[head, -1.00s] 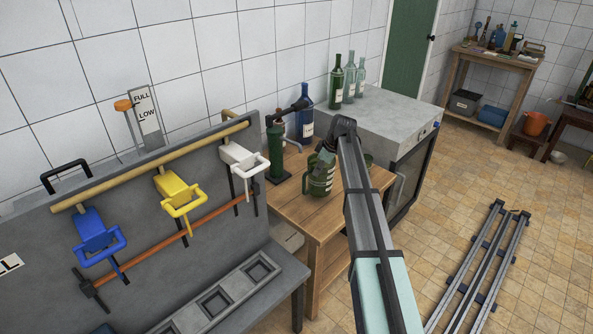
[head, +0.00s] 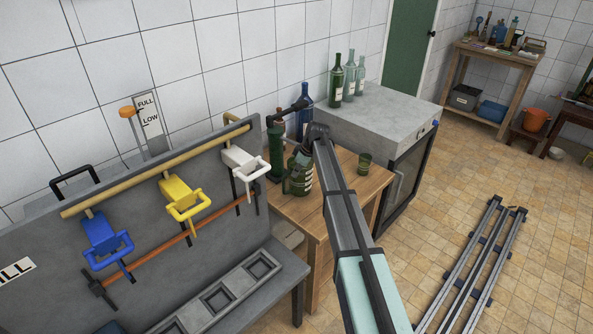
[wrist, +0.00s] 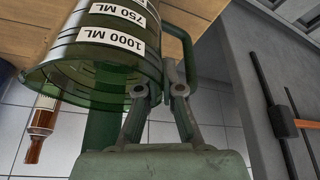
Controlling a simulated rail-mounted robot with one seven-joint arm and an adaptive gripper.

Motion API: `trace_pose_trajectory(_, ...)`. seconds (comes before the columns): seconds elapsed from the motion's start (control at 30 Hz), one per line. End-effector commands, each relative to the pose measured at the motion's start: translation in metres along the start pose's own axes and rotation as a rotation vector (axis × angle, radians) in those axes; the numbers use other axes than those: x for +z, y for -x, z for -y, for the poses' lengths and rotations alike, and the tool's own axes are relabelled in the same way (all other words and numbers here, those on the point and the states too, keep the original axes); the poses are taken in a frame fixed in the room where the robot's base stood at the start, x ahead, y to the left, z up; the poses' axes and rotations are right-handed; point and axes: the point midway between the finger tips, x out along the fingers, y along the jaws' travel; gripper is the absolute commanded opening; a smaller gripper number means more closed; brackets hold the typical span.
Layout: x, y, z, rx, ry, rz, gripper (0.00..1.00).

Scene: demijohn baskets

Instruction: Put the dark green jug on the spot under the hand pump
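The dark green jug (head: 298,181) is at the left part of the wooden table, close to the hand pump (head: 276,150), a green cylinder with a black spout. In the wrist view the jug (wrist: 85,60) is see-through green with white volume labels and a side handle. My gripper (wrist: 158,95) is shut on the jug at its handle side; in the head view the gripper (head: 303,151) is over the jug. The spot under the pump's spout cannot be made out. Whether the jug touches the table is unclear.
A green tumbler (head: 365,163) stands on the wooden table (head: 338,205) to the right. A blue bottle (head: 304,115) stands behind the pump. A grey rack (head: 60,255) with coloured clamps is at left. A grey cabinet (head: 385,105) bears several bottles.

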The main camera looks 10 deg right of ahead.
Motion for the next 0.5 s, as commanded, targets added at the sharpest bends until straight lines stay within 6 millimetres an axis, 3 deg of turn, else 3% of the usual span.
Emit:
trace_pose_trajectory(0.3,0.001,-0.0029,-0.0002,0.001,0.0,-0.001,0.0)
trace_pose_trajectory(0.4,0.001,-0.0023,0.0,0.0,0.0,0.0,0.31)
trace_pose_trajectory(0.5,0.001,-0.0022,0.0,0.0,0.0,0.0,0.31)
